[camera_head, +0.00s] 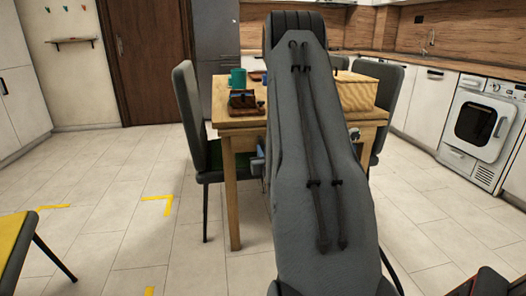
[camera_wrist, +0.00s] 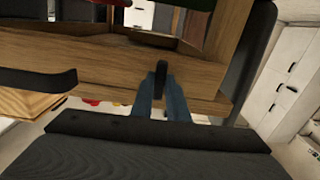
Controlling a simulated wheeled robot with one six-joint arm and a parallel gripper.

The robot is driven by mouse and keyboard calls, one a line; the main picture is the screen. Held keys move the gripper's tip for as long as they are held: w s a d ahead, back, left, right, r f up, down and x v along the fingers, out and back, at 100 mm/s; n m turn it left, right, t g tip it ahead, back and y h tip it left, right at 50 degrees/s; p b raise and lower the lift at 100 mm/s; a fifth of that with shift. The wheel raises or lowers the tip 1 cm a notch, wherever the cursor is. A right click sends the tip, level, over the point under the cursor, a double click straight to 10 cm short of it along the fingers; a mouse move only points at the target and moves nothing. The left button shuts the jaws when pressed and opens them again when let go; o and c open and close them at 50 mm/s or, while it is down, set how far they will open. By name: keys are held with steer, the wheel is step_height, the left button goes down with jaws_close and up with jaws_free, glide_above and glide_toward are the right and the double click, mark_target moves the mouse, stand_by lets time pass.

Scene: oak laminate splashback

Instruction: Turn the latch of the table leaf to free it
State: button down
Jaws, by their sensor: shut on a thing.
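In the wrist view, my gripper (camera_wrist: 162,92) has its two blue-grey fingers closed on a small dark upright latch (camera_wrist: 161,72). The latch stands in front of a wooden rail of the table (camera_wrist: 95,55). Its pivot and far side are hidden by the fingers, and its exact angle is hard to tell. In the head view, my arm covers the middle of the wooden table (camera_head: 235,122), and the latch and gripper fingertips cannot be made out behind it.
Dark chairs stand left (camera_head: 187,95) and right (camera_head: 384,85) of the table. A teal mug (camera_head: 237,77), a dark red-brown object (camera_head: 243,101) and a yellowish box (camera_head: 355,91) are on top. Open tiled floor lies left. A dark curved bar (camera_wrist: 38,77) shows in the wrist view.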

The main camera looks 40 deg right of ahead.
steer(key=shift+s+d+r+n+p, duration=0.2)
steer(key=shift+d+r+n+p, duration=0.2)
steer(key=shift+n, duration=2.55)
steer(key=shift+s+d+r+n+p, duration=0.25)
steer(key=shift+r+n+p, duration=0.2)
steer(key=shift+n, duration=2.45)
steer(key=shift+s+d+r+n+p, duration=0.2)
steer(key=shift+d+r+n+p, duration=0.25)
steer(key=shift+n, duration=2.5)
steer(key=shift+a, duration=0.1)
steer(key=c, duration=1.7)
jaws_free()
